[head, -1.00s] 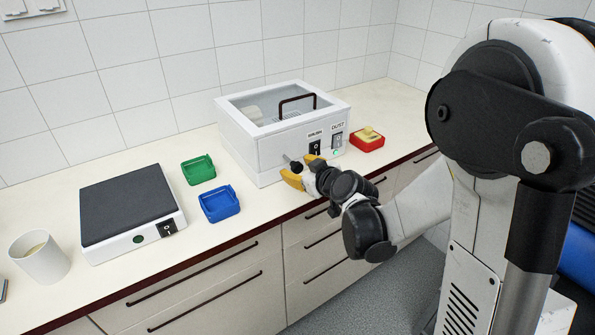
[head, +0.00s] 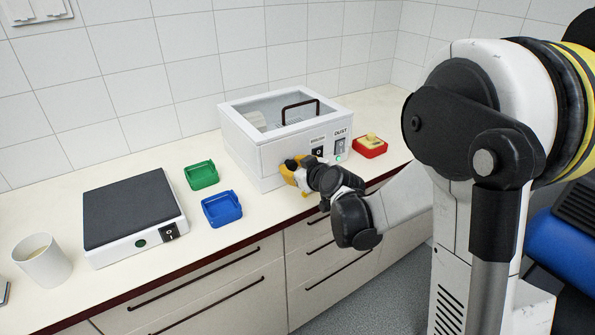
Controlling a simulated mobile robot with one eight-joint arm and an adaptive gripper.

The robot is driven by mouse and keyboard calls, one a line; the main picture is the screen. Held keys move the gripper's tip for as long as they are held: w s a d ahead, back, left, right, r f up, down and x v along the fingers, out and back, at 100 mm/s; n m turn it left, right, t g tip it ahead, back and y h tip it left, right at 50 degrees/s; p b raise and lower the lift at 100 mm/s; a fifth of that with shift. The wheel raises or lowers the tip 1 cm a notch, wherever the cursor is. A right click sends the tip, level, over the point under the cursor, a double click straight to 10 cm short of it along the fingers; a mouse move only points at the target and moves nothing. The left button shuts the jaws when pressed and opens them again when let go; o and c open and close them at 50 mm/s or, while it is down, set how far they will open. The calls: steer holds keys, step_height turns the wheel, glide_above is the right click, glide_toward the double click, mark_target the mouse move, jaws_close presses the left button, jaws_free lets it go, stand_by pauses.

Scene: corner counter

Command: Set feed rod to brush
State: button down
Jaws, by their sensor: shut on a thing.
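A white box machine (head: 255,155) with a clear lid and a dark handle stands on the counter. Its front carries two labelled panels; the right one reads DUST (head: 340,150), the left label looks like BRUSH (head: 318,151). My gripper (head: 291,172), with yellow fingers, is at the left part of the machine's front. It is shut on the feed rod, whose dark knob (head: 291,163) shows at the fingers. The rest of the rod is hidden by the fingers or inside the machine, so I cannot tell its exact setting.
A red tray (head: 370,153) with a yellowish piece lies right of the machine. A green tray (head: 201,175), a blue tray (head: 221,217), a dark-topped device (head: 130,204) and a white cup (head: 42,265) stand to the left. Drawers with handles are below the counter edge.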

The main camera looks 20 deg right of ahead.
steer(key=shift+w, duration=0.1)
steer(key=c, duration=1.1)
jaws_free()
steer(key=shift+w, duration=0.1)
steer(key=shift+o, duration=0.2)
steer(key=v, duration=1.2)
steer(key=shift+a, duration=0.1)
steer(key=s+f+m+g+h, duration=0.1)
steer(key=s+m+g+h, duration=0.2)
steer(key=s, duration=2)
steer(key=a+m+g, duration=0.1)
steer(key=m+g, duration=0.1)
steer(key=g, duration=0.1)
steer(key=shift+s+f, duration=0.2)
steer(key=shift+f, duration=0.05)
